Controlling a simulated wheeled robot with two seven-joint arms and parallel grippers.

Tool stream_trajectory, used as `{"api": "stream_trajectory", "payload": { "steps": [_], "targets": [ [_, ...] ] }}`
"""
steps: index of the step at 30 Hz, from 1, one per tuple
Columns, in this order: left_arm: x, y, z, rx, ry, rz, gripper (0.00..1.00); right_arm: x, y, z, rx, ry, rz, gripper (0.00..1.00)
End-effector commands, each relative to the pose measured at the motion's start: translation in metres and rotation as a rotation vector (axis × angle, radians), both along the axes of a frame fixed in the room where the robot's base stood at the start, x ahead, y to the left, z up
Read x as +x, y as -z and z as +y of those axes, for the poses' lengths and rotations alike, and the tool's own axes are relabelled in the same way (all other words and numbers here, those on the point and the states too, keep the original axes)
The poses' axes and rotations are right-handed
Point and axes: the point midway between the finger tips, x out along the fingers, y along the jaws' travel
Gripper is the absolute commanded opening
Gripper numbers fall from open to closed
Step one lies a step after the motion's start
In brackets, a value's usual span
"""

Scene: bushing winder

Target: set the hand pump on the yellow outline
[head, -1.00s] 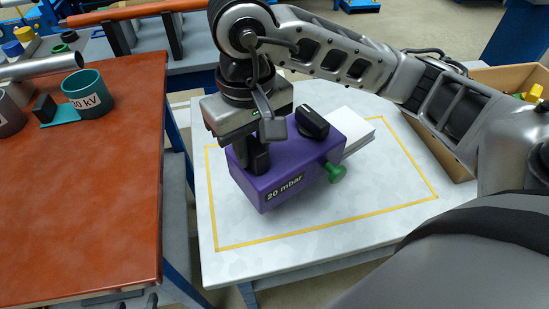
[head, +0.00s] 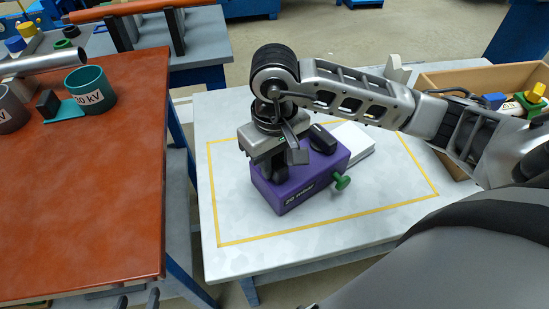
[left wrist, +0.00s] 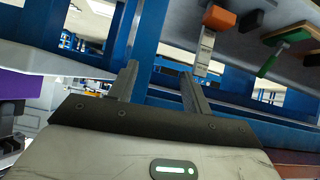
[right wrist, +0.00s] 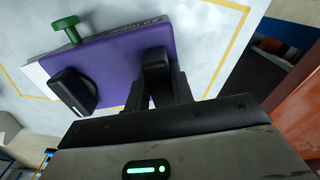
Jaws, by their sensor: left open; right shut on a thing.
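The hand pump (head: 300,185) is a purple box marked 20 mbar, with a black knob, a green side knob and a white block at its far right side. My right gripper (head: 285,165) is shut on the pump from above, at its near-left part. The pump is over the area inside the yellow outline (head: 330,220) on the pale table; I cannot tell whether its base touches. The pump also shows in the right wrist view (right wrist: 130,70), with the gripper's fingers (right wrist: 160,80) at its edge. My left gripper (left wrist: 160,85) is open and empty.
A crate (head: 440,80) of coloured parts stands at the table's right back. The outline's front and right parts are clear.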

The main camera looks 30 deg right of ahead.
Motion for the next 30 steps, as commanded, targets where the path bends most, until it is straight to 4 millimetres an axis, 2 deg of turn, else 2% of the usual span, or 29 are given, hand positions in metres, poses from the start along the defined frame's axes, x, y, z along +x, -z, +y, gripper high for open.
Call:
{"api": "stream_trajectory", "payload": {
  "steps": [3, 4, 6, 14, 18, 19, 23, 30],
  "targets": [
    [0.001, 0.005, 0.000, -0.004, 0.000, -0.002, 0.49, 0.001, 0.004, 0.000, -0.001, 0.000, -0.003, 0.00],
    [0.001, 0.004, -0.001, -0.007, -0.001, -0.004, 0.49, 0.000, 0.004, 0.000, -0.001, 0.000, -0.001, 0.26],
    [0.001, 0.001, -0.001, -0.008, -0.001, -0.006, 0.49, 0.000, 0.003, 0.000, -0.001, 0.000, 0.000, 0.45],
    [0.004, -0.006, -0.001, -0.012, -0.001, -0.021, 0.49, 0.000, 0.002, 0.000, 0.000, 0.001, 0.000, 0.45],
    [0.004, -0.013, -0.001, -0.006, 0.000, -0.019, 0.49, 0.000, -0.004, 0.000, 0.000, 0.001, 0.001, 0.45],
    [0.003, -0.008, -0.001, -0.005, 0.000, -0.018, 0.49, 0.001, -0.006, 0.000, 0.000, 0.000, -0.003, 0.45],
    [0.002, -0.003, -0.001, -0.006, 0.000, -0.012, 0.49, 0.001, -0.030, 0.000, 0.000, 0.000, -0.008, 0.45],
    [0.001, 0.000, -0.001, -0.011, -0.002, -0.005, 0.49, 0.002, -0.085, 0.000, -0.001, 0.001, -0.008, 0.45]
  ]
}}
